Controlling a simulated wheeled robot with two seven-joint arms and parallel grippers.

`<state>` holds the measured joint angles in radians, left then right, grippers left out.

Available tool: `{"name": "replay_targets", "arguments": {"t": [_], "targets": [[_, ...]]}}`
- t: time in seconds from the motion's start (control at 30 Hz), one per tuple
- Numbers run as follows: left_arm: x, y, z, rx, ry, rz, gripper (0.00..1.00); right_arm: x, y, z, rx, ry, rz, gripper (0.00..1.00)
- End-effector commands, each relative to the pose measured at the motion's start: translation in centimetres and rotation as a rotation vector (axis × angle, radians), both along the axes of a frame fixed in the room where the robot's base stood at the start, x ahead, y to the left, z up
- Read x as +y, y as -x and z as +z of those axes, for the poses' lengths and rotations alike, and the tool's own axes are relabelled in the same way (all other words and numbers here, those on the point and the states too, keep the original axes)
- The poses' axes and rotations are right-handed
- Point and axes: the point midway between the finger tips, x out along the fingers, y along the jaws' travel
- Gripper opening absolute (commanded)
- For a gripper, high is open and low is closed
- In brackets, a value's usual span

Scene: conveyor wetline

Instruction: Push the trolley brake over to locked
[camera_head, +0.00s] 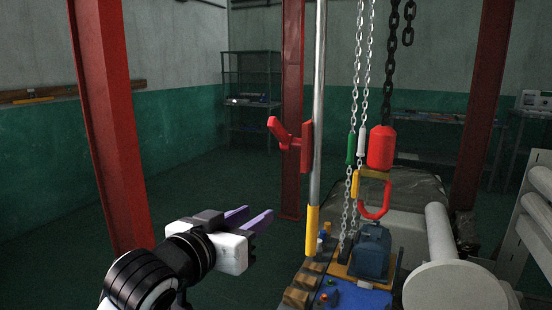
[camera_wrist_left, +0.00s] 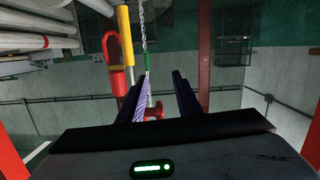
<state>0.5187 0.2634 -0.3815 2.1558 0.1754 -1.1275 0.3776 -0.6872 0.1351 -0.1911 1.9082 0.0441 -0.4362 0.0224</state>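What looks like the trolley brake is a red lever (camera_head: 279,131) on a red bracket (camera_head: 305,147) beside the upright steel pole. Its arm tilts up and to the left. A red piece that may be the same lever shows between the fingers in the left wrist view (camera_wrist_left: 157,110). My left gripper (camera_head: 260,211) is below and left of the lever, clear of it. Its two purple fingers are apart with nothing between them; the gap also shows in the left wrist view (camera_wrist_left: 163,76). My right gripper is not in view.
The steel pole (camera_head: 318,110) with a yellow lower end stands right of the lever. Chains (camera_head: 360,80) and a red hoist hook (camera_head: 375,205) hang beyond it, over a blue motor (camera_head: 371,252). A red column (camera_head: 112,130) stands left. White rollers (camera_head: 440,232) fill the right.

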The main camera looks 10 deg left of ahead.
Motion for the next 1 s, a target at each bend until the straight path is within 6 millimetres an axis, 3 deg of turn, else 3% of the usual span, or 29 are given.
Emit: {"name": "replay_targets", "arguments": {"t": [0.03, 0.1, 0.2, 0.3, 0.47, 1.0], "targets": [[-0.3, 0.2, 4.1, -0.054, -0.003, -0.003, 0.31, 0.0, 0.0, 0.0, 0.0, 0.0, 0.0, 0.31], [-0.4, 0.8, 8.0, -0.099, -0.005, -0.002, 0.31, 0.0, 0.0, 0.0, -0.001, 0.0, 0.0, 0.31], [-0.6, 1.7, 11.8, -0.143, -0.008, 0.0, 0.31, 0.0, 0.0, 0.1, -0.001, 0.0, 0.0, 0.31], [-0.7, 2.4, 14.0, -0.168, -0.009, 0.003, 0.31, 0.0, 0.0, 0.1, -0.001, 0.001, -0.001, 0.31], [-0.9, 1.9, 15.0, -0.177, -0.01, 0.006, 0.31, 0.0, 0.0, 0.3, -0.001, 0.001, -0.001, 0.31], [-3.6, -6.3, 15.0, -0.178, -0.01, 0.006, 0.31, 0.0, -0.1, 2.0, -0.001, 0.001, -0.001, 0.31]]}}
